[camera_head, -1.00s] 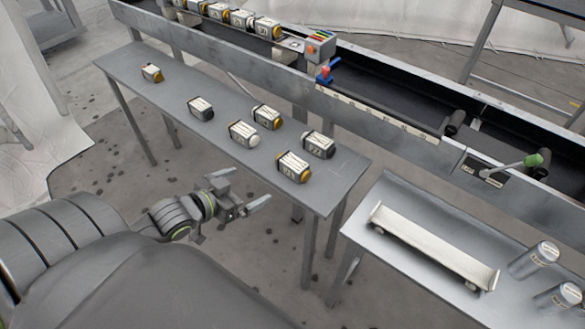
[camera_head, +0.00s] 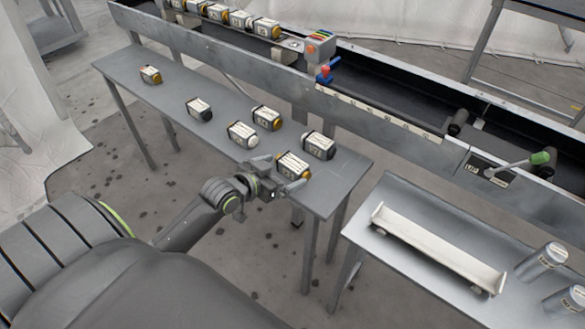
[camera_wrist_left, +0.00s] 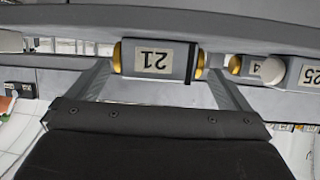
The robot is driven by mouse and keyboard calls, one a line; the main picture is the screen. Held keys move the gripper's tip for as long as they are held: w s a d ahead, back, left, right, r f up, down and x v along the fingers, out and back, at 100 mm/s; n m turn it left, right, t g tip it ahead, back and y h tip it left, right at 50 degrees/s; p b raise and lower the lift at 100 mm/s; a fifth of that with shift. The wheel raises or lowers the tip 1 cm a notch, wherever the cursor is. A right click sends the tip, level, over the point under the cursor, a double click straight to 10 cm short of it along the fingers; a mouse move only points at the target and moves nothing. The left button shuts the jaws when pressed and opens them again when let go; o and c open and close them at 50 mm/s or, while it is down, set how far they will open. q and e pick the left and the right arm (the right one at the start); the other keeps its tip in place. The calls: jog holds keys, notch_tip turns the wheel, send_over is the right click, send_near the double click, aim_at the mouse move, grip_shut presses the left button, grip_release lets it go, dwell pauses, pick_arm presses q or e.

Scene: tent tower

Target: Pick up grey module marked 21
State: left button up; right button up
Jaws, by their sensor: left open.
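The grey module marked 21, with yellow-gold ends, lies on the narrow grey table; in the left wrist view (camera_wrist_left: 155,60) its white label shows the number. In the head view the module at my left gripper (camera_head: 293,162) appears to be this one. My left gripper (camera_head: 282,175) is open at the table's near edge, just in front of the module and partly covering its near side. In the left wrist view the two fingers frame the module, which lies beyond or between their tips; contact cannot be told. My right gripper is not in view.
Another module (camera_head: 319,146) stands close behind on the right, and a white-ended one (camera_head: 242,133) to the left. More modules lie along the table (camera_head: 345,185). A conveyor (camera_head: 400,110) runs behind. A second table (camera_head: 400,185) holds a white tray (camera_head: 435,247) and cans (camera_head: 540,262).

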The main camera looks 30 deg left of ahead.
aim_at(287, 170)
pick_arm(q)
jog(key=x, duration=0.5)
jog(key=shift+d+f, duration=0.1)
jog(key=shift+s, duration=0.1)
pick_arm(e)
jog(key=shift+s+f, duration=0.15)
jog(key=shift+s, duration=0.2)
pick_arm(q)
jog(key=shift+c, duration=0.4)
